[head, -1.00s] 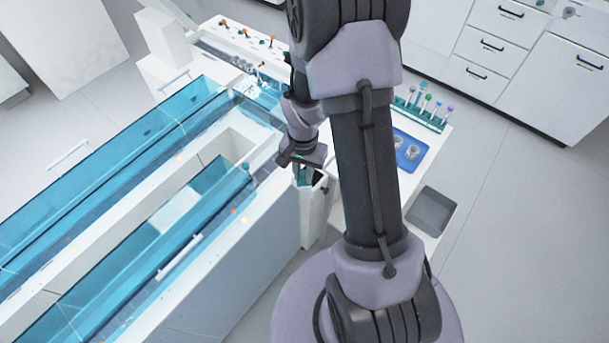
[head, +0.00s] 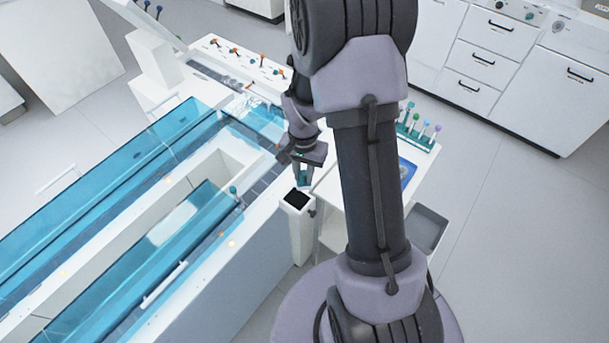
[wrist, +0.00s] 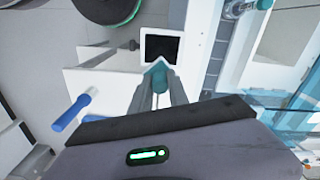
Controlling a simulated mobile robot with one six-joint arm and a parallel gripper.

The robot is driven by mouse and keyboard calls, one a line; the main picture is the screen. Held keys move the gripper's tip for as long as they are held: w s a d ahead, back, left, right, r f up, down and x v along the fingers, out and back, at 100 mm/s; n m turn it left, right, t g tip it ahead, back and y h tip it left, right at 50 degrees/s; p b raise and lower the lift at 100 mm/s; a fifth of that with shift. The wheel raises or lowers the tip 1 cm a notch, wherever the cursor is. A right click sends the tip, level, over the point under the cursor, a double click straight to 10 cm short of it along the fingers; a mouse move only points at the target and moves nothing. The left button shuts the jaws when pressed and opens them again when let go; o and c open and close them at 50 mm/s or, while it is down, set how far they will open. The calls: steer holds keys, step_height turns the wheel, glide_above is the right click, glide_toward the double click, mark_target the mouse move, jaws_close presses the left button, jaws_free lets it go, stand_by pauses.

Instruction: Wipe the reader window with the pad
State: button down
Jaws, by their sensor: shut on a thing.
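My gripper (head: 302,178) hangs just past the top of a white post with a dark square top (head: 297,198). In the wrist view its two grey fingers close together (wrist: 158,82), pointing at that dark square top (wrist: 161,49).
Long blue-covered track channels (head: 120,170) fill the left. A panel with orange-topped levers (head: 250,58) stands behind. A rack of coloured-capped tubes (head: 415,132), a blue tray (head: 407,172) and a grey bin (head: 427,228) lie right of my arm. Floor is clear further right.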

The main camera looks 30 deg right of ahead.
steer(key=shift+r+p, duration=1.2)
steer(key=shift+r, duration=0.8)
